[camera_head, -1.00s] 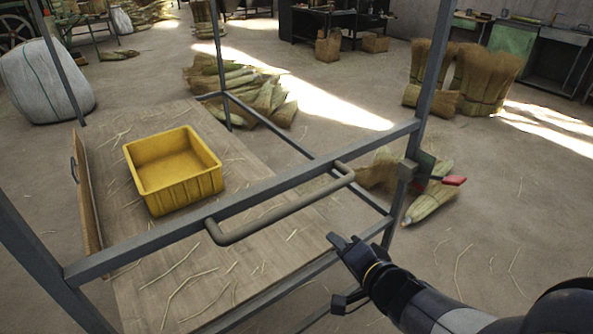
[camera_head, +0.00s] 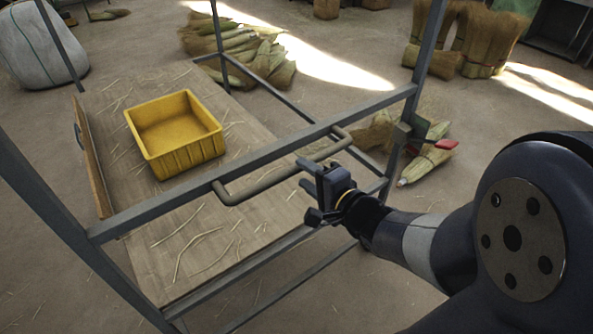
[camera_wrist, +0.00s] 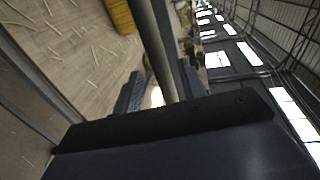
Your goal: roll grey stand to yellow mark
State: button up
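The grey stand (camera_head: 262,158) is a metal frame of square bars with a wooden shelf (camera_head: 190,240). A rounded handle bar (camera_head: 262,188) juts from its near rail, and it also shows in the wrist view (camera_wrist: 154,40). My gripper (camera_head: 304,176) is at the right half of the handle with its fingers apart. In the wrist view the bar runs between my two open fingers (camera_wrist: 162,90). I cannot tell whether they touch it. No yellow mark on the floor shows in these frames.
A yellow crate (camera_head: 190,160) stands on the shelf. A red lever (camera_head: 446,144) sticks out by the stand's right post. Broom bundles lie on the floor behind (camera_head: 240,50) and right (camera_head: 425,160); upright ones (camera_head: 485,40) stand farther back. A white sack (camera_head: 42,50) is at left.

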aim_at(300, 170)
jog(key=shift+x, duration=2.15)
jog(key=shift+c, duration=0.2)
grip_shut()
